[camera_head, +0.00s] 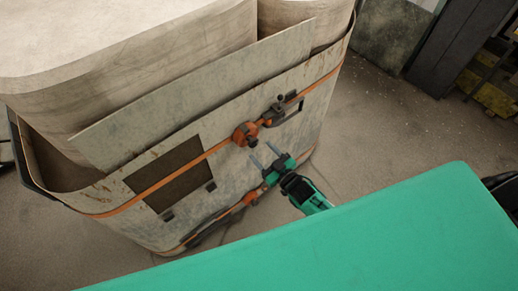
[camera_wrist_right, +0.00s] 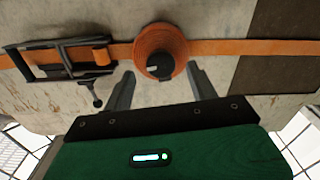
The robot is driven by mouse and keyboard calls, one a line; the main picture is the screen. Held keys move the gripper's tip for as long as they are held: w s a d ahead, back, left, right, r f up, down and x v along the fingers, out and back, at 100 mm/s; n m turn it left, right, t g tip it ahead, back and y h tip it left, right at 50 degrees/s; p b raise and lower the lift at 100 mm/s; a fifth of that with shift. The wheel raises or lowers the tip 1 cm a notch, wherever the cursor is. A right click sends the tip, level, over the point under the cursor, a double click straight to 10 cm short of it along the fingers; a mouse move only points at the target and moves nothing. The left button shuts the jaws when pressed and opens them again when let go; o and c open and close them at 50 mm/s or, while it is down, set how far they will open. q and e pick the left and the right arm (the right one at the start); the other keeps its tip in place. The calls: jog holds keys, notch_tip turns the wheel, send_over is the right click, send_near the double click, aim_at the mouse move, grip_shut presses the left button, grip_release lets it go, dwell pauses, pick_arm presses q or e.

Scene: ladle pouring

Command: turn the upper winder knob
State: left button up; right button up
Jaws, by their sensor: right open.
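The upper winder (camera_head: 246,134) is an orange round drum on the upper orange strap of a large, worn, pale container (camera_head: 228,165). In the right wrist view the winder (camera_wrist_right: 166,41) has a black knob (camera_wrist_right: 156,65) at its middle. My right gripper (camera_head: 262,152) is open, its fingers pointing at the winder from just below it in the head view. In the right wrist view the open right gripper (camera_wrist_right: 162,72) has one finger on each side of the winder's lower part. I cannot tell whether either finger touches it. My left gripper is not in view.
A dark buckle with a lever (camera_wrist_right: 96,90) sits on the strap beside the winder. A lower orange strap (camera_head: 236,211) with dark fittings runs below my right gripper. Large pale rolls (camera_head: 130,50) stand in the container. The floor (camera_head: 385,130) to the right is bare.

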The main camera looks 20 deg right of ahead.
pick_arm(q)
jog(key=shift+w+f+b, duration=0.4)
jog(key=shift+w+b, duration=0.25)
jog(key=shift+b, duration=0.05)
pick_arm(e)
jog(key=v, duration=1)
jog(key=shift+s, duration=0.35)
jog(key=shift+d, duration=0.15)
